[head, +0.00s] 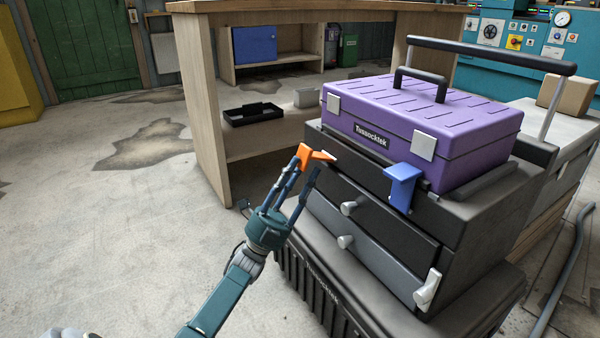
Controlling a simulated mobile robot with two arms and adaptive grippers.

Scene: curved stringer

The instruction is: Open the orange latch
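The orange latch (316,155) is at the upper left front corner of the black drawer chest (470,225), below the purple toolbox (430,125). My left gripper (308,172) reaches up to it from the lower left. Its two slim fingers are apart, with a gap between them, and their tips are at the latch's lower left side. The tips overlap the latch in the picture, so I cannot tell if they touch it. A similar blue latch (402,185) sits farther right on the chest. My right gripper is not in view.
The drawers have pale knobs (349,208) and a white latch (428,290) at lower right. The chest stands on a ribbed black case (310,290). A wooden workbench (207,110) stands close behind and left. The floor at left (90,230) is clear.

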